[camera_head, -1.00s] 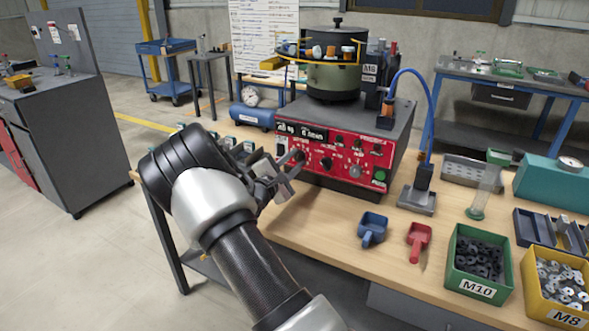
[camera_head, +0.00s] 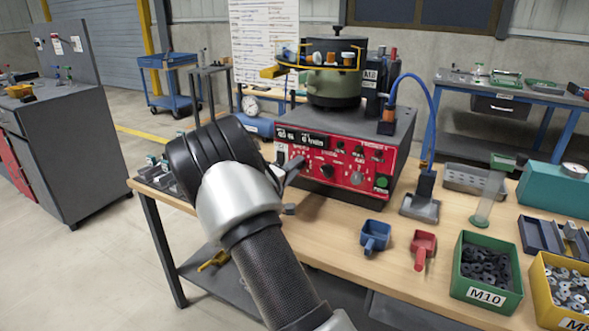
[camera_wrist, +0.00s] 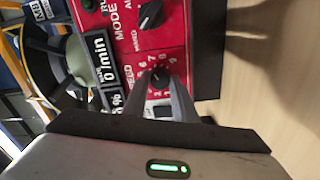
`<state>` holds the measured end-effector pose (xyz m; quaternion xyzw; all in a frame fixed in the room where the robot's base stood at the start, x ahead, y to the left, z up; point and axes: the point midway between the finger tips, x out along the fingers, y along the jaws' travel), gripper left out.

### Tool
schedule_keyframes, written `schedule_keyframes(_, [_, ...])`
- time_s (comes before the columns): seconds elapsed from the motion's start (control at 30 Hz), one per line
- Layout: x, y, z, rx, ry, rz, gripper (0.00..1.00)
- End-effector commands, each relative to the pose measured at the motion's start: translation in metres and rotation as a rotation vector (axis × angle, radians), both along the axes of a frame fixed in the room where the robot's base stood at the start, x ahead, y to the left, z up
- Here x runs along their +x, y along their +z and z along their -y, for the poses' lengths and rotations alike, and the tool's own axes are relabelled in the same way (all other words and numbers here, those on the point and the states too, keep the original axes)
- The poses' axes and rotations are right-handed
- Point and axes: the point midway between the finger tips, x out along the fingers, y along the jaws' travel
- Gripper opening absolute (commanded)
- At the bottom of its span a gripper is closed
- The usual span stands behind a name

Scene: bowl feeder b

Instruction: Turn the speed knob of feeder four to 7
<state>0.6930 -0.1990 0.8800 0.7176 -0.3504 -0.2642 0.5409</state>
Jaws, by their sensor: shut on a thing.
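The feeder's red control panel (camera_head: 345,160) faces me on the front of a grey base, under the green bowl (camera_head: 334,86). In the wrist view, the small black speed knob (camera_wrist: 160,76) sits on the panel (camera_wrist: 179,40) inside a ring of white numbers. My gripper (camera_wrist: 162,86) is shut on this knob, one finger on each side. The exact pointer direction is too small to tell. The display (camera_wrist: 101,66) beside it reads 0/min. In the head view, my gripper (camera_head: 292,172) is at the panel's left end, and my wrist hides part of it.
A larger black mode knob (camera_wrist: 151,15) is close to the speed knob. A blue hose (camera_head: 435,115) curves down right of the feeder. Blue and red scoops (camera_head: 375,236) (camera_head: 423,248) and the M10 bin (camera_head: 485,272) stand on the bench. The bench between panel and scoops is clear.

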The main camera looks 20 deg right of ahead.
Motion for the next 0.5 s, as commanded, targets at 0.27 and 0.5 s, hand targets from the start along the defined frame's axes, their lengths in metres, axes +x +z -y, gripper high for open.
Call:
schedule_keyframes(0.27, [-0.0001, -0.0007, -0.0006, 0.101, 0.001, 0.127, 0.03])
schedule_keyframes(0.5, [0.0001, -0.0006, -0.0008, 0.143, 0.001, 0.18, 0.03])
